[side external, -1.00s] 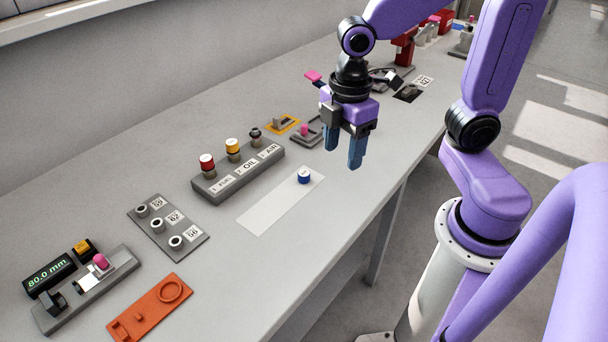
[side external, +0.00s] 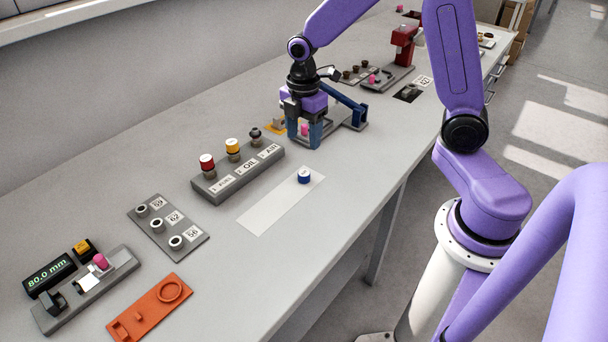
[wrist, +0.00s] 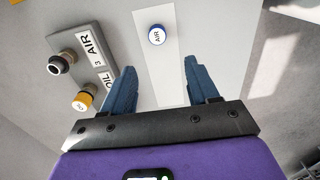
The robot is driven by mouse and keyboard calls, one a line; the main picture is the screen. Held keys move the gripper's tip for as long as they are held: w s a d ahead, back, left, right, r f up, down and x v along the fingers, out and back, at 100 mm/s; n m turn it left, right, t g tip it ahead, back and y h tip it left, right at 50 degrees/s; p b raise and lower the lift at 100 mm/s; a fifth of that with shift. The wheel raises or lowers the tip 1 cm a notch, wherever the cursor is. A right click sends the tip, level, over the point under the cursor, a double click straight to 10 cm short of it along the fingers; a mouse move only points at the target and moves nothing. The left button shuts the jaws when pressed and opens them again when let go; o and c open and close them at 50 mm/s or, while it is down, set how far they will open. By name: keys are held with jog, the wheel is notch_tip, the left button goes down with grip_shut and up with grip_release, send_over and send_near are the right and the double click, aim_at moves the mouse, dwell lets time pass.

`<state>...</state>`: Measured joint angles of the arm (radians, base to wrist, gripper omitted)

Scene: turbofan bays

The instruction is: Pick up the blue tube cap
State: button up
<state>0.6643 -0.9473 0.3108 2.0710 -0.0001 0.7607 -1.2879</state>
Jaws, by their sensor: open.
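The blue tube cap (side external: 304,176) has a white top, marked AIR in the wrist view (wrist: 156,35). It sits upright at the far end of a pale mat (side external: 262,212) on the bench. My gripper (side external: 304,142) is open and empty, with blue fingers pointing down. In the side view it is beyond the cap, past the right end of the tube block. In the wrist view the cap lies ahead of the fingertips (wrist: 163,72), between their lines and apart from them.
A grey block (side external: 238,172) marked OIL and AIR carries a red cap (side external: 206,161), a yellow cap (side external: 232,145) and an uncapped dark tube (side external: 255,133). A grey fixture (side external: 335,122) with a blue lever stands beside my gripper. The bench right of the mat is clear.

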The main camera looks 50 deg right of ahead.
send_over(303, 174)
notch_tip(303, 174, down, 7)
jog(key=shift+s+r, duration=0.1)
jog(key=shift+s, duration=0.05)
jog(key=shift+w+d+f, duration=0.1)
jog(key=shift+f, duration=1.25)
jog(key=shift+w+f, duration=0.1)
jog(key=shift+f, duration=1.2)
jog(key=c, duration=1)
